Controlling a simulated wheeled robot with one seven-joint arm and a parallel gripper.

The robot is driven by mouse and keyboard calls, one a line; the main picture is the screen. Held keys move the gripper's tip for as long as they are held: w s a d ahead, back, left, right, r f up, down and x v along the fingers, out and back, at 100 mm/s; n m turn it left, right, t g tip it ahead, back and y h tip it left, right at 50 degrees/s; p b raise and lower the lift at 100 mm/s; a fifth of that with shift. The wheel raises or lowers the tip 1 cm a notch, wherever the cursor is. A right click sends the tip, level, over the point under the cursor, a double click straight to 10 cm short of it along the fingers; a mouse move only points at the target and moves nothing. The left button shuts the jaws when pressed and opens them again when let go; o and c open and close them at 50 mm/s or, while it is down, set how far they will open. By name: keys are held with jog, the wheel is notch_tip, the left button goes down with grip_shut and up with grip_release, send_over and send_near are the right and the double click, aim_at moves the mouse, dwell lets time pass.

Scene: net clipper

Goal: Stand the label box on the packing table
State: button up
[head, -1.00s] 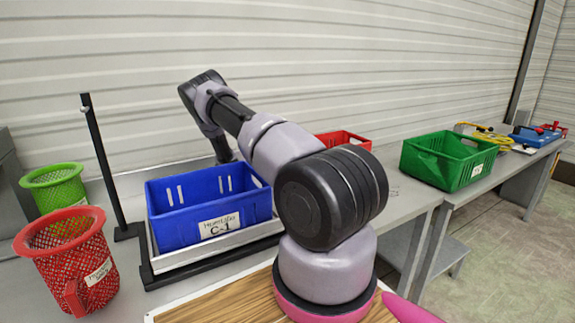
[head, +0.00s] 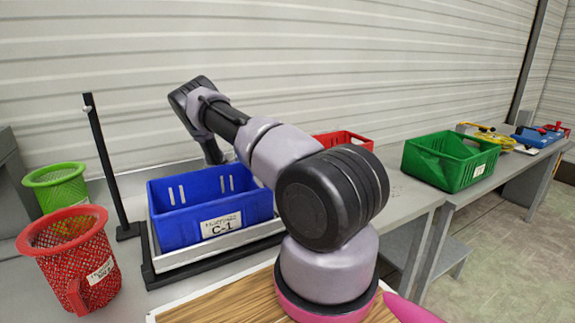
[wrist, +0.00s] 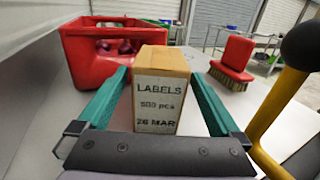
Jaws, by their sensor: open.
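The label box (wrist: 158,103) is a small carton with a tan top and a pale front reading "LABELS 500 pcs 26 MAR". In the wrist view it is upright on a grey tabletop (wrist: 260,120). My gripper (wrist: 158,74) is open, its two teal fingers reaching along the left and right sides of the box. Whether either finger touches it I cannot tell. In the head view the box and my gripper are hidden behind my arm and the blue crate (head: 175,228).
A red crate (wrist: 85,62) is close behind the box on the left; its rim shows in the head view (head: 345,137). A red brush (wrist: 235,55) lies to the right. A yellow-and-black object (wrist: 280,105) is close at right. A black post (head: 105,165) stands left of the blue crate.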

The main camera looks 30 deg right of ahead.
jog(key=v, duration=0.7)
jog(key=shift+w+a+r, duration=0.1)
jog(key=shift+r, duration=0.1)
jog(key=s+a+r+m+t+y, duration=0.2)
jog(key=s+a+r+m+y, duration=0.15)
jog(key=r, duration=0.45)
jog(key=s+a+r+m+t+y, duration=0.1)
jog(key=s+a+r+m+y, duration=0.15)
jog(key=s+r+y, duration=0.4)
jog(key=s+a+r+m+t+y, duration=0.2)
jog(key=s+r+m, duration=0.1)
jog(key=r, duration=0.6)
jog(key=s+a+r+m+t+y, duration=0.3)
jog(key=s+a+r+m+t, duration=0.1)
jog(key=s, duration=0.6)
jog(key=s+a+r+m+t+y, duration=0.3)
jog(key=s+a+r+t, duration=0.3)
jog(key=s+a, duration=0.3)
jog(key=shift+s+r+m, duration=0.5)
jog(key=shift+s+r, duration=0.35)
jog(key=shift+s, duration=0.3)
